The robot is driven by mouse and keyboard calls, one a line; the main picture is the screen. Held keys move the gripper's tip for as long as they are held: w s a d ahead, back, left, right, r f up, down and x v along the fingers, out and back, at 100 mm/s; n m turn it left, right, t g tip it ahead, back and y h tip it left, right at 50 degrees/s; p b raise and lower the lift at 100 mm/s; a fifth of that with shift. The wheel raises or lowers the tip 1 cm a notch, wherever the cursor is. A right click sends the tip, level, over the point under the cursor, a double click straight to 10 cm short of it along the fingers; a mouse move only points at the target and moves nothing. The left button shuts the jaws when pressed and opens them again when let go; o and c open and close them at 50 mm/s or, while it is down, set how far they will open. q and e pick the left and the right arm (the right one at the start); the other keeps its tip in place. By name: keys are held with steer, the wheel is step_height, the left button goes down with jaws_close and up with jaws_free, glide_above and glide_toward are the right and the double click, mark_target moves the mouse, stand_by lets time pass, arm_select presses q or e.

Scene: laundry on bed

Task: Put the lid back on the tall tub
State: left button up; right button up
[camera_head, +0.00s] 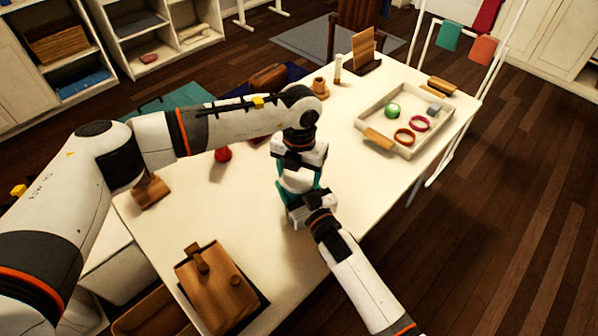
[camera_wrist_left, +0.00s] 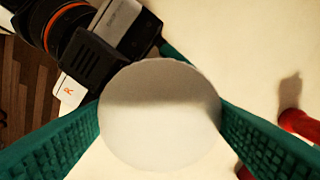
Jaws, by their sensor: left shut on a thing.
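My left gripper (camera_head: 297,182) points down over the middle of the table. Its green fingers are shut on a round white piece (camera_head: 299,181). In the left wrist view the piece is a plain pale disc (camera_wrist_left: 160,115) between the two fingers (camera_wrist_left: 160,140); it looks like the lid or top of the tub, but I cannot tell which. My right gripper (camera_head: 297,203) comes in from the lower right, just below and close to the white piece. Its fingers are mostly hidden, and whether it grips anything is unclear. Any tub body underneath is hidden.
A cream tray (camera_head: 372,103) with a green ball (camera_head: 393,111) and rings stands at the right. A red object (camera_head: 223,154) is left of the grippers. A wooden case (camera_head: 215,288) lies at the near end. The table (camera_head: 185,220) is clear between them.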

arm_select(q)
steer(key=shift+a+f, duration=0.1)
steer(key=shift+a, duration=0.1)
steer(key=o, duration=1.1)
steer(key=shift+d, duration=0.15)
steer(key=shift+s+d, duration=0.1)
steer(key=shift+d, duration=0.05)
steer(key=shift+r, duration=0.65)
step_height(320, 180, up, 3)
steer(key=shift+r, duration=0.2)
steer(key=shift+c, duration=0.4)
